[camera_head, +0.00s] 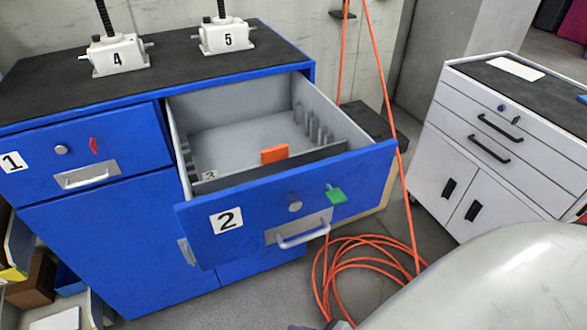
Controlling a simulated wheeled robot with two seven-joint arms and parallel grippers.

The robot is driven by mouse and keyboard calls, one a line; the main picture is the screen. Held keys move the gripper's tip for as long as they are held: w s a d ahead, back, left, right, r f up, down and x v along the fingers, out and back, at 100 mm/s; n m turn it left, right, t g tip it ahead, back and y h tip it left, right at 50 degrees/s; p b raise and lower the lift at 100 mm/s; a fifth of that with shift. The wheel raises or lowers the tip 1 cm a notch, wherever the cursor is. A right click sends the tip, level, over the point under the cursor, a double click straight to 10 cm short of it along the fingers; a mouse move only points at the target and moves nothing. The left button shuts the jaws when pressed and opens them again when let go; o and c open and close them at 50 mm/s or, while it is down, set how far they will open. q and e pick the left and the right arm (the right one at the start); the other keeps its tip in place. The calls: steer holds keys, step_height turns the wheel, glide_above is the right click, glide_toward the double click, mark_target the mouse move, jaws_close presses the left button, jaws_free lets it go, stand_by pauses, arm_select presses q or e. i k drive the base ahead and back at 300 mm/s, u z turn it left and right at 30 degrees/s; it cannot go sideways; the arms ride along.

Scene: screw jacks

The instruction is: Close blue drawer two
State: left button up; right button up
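Blue drawer two (263,208) is pulled far out of the blue cabinet (110,245), on the cabinet's right side. Its front carries a white label "2", a round lock, a green tag (335,195) and a silver handle (302,234). Inside the drawer are a grey divider, several slots along the right wall and an orange piece (274,154). Drawer one (125,138), to its left, is shut, with a red tag and a silver handle. Neither of my grippers shows in this view.
Screw jacks labelled 4 (118,57) and 5 (227,38) stand on the cabinet's black top. A coiled orange hose (365,262) lies on the floor right of the drawer. A white tool cabinet (500,140) stands at the right. A smooth pale shape fills the lower right corner.

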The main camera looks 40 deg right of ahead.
mark_target(216, 131)
steer(key=u, duration=1.25)
steer(key=k, duration=0.15)
steer(key=z, duration=2.3)
steer(key=k, duration=0.45)
steer(key=u, duration=1.45)
steer(key=i, duration=0.8)
steer(key=z, duration=2.05)
